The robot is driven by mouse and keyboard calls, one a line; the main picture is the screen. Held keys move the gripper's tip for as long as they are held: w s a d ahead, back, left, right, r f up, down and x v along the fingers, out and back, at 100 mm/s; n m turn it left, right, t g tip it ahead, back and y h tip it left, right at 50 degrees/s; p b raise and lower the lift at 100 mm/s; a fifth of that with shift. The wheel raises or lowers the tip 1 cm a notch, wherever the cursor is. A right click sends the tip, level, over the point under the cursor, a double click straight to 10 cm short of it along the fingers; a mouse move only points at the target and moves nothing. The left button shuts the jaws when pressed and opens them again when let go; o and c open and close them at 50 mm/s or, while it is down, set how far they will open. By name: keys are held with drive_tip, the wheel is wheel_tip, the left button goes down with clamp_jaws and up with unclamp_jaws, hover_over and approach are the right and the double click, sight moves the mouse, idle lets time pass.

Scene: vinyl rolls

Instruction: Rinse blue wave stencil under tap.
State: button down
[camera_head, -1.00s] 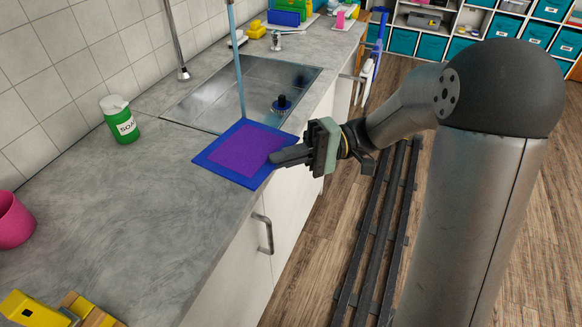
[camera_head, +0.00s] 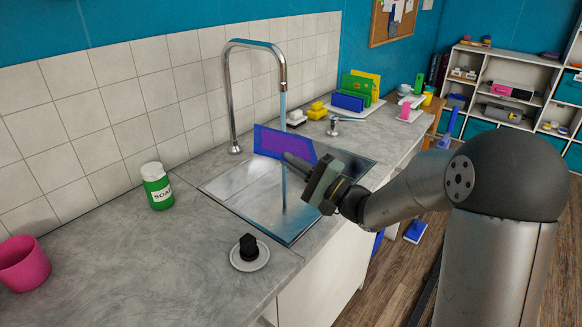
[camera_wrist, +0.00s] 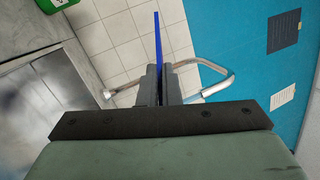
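The stencil (camera_head: 270,141), a flat panel with a blue border and purple middle, is raised above the sink (camera_head: 235,190), tilted up on edge. My gripper (camera_head: 300,163) is shut on its right edge. In the wrist view my gripper (camera_wrist: 160,88) pinches the stencil (camera_wrist: 158,45), seen edge-on as a thin blue strip. The chrome tap (camera_head: 233,95) arches over the sink, and its water stream (camera_head: 284,190) runs down at the stencil's place in the picture. I cannot tell whether the stream touches the stencil. No wave pattern can be made out.
A green soap bottle (camera_head: 157,190) and pink cup (camera_head: 22,264) stand left on the counter. A white saucer (camera_head: 264,260) with a black knobbed item (camera_head: 248,246) lies in front of the sink.

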sight(292, 149)
drive_tip(key=shift+f+b, duration=0.1)
drive_tip(key=shift+b, duration=0.5)
drive_tip(key=shift+w+a+b, duration=0.25)
drive_tip(key=shift+w, duration=2.05)
drive_tip(key=shift+w+a+b, duration=0.3)
drive_tip(key=shift+w, duration=2)
drive_tip(key=shift+w+a+b, duration=0.25)
drive_tip(key=shift+w, duration=2.05)
drive_tip(key=shift+s, duration=0.1)
drive_tip(key=shift+s+d+b, duration=0.15)
drive_tip(key=shift+s+b, duration=0.75)
drive_tip(key=shift+s, duration=0.4)
drive_tip(key=shift+s+d+b, duration=0.2)
drive_tip(key=shift+s+b, duration=0.7)
drive_tip(key=shift+s, duration=0.4)
drive_tip(key=shift+s+d+b, duration=0.15)
drive_tip(key=shift+s+b, duration=0.75)
drive_tip(key=shift+s, duration=0.4)
drive_tip(key=shift+r, duration=0.2)
drive_tip(key=s+r, duration=0.5)
drive_tip(key=s, duration=0.1)
drive_tip(key=shift+d+r, duration=0.35)
drive_tip(key=shift+r, duration=0.05)
drive_tip(key=shift+p, duration=0.3)
